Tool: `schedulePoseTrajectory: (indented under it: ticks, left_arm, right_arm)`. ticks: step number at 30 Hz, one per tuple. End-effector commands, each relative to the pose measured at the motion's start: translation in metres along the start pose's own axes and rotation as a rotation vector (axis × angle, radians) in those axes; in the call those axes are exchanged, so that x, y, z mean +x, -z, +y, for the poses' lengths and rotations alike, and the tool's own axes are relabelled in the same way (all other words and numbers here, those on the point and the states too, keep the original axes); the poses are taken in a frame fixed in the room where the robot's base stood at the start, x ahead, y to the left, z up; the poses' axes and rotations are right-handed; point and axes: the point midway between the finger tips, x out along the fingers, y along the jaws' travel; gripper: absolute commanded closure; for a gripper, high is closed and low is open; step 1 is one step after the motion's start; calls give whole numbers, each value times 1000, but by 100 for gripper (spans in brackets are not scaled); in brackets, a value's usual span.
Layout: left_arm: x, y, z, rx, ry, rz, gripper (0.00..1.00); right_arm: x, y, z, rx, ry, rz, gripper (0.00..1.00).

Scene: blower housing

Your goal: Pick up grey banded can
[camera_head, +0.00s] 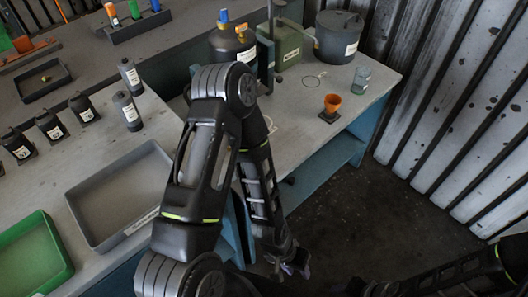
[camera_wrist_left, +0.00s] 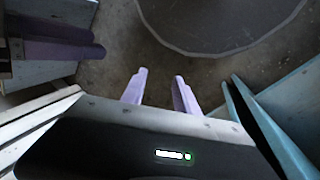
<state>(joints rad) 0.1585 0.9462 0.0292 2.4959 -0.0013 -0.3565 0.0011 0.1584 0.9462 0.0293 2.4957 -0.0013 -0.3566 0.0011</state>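Two small grey cylindrical cans with white labels stand on the left bench in the head view, one farther back (camera_head: 130,76) and one nearer (camera_head: 127,111). I cannot tell which is the grey banded can. My left gripper (camera_head: 292,262) hangs low beyond the bench edge, well apart from both cans and partly hidden by its arm. In the left wrist view its pale purple fingers (camera_wrist_left: 160,84) are apart with nothing between them. Purple finger-like parts at the left of that view look like my right gripper (camera_wrist_left: 62,43); their opening is unclear.
A grey tray (camera_head: 80,216) and a green tray (camera_head: 68,272) lie on the near bench, with several black labelled bottles (camera_head: 50,127) behind. The right bench holds a large grey pot (camera_head: 338,52), an orange cup (camera_head: 332,103) and a glass (camera_head: 361,80). Open floor (camera_head: 375,215) lies to the right.

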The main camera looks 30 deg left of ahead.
Motion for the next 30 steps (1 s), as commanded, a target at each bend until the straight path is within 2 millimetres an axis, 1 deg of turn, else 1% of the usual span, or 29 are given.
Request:
schedulePoseTrajectory:
  ticks: [5,8,9,11,13,14,15,17,18,20,21,23,24,25,27,30]
  left_arm:
    - [0,0,0,0,0,-1,64]
    - [-3,0,2,5,0,1,55]
    - [-7,3,5,13,-1,7,52]
    - [-19,16,7,25,6,37,47]
    - [-38,44,5,38,24,99,42]
    - [-48,61,4,46,34,133,39]
    - [-66,86,1,61,50,180,36]
    - [-101,126,-4,96,80,240,31]
    - [-127,151,-9,128,105,269,28]
    - [-170,184,-20,182,149,289,24]
    - [-200,203,-29,220,184,291,24]
    - [-239,219,-46,268,234,270,24]
    - [-261,224,-58,295,265,246,24]
    - [-276,226,-66,314,288,224,24]
    - [-300,222,-88,347,330,154,24]
    - [-311,204,-110,386,365,33,24]
  right_arm:
    - [0,0,0,0,0,-1,64]
    - [-2,0,-1,0,0,-1,64]
    - [-6,0,-2,0,0,-1,64]
    - [-12,0,-4,0,0,-1,64]
    - [-20,-1,-8,-1,-1,-2,64]
    - [-24,-1,-9,-1,-1,-2,64]
    - [-30,-1,-12,-1,-1,-3,64]
    - [-41,-2,-16,-1,-3,-4,64]
    - [-47,-2,-18,-1,-3,-5,64]
    - [-56,-2,-21,0,-5,-7,64]
    - [-62,-3,-23,1,-6,-8,64]
    - [-67,-3,-24,2,-8,-9,64]
    - [-69,-4,-25,3,-8,-10,64]
    - [-70,-4,-25,4,-9,-11,64]
    - [-70,-4,-25,6,-10,-12,64]
    - [-67,-4,-23,8,-11,-12,64]
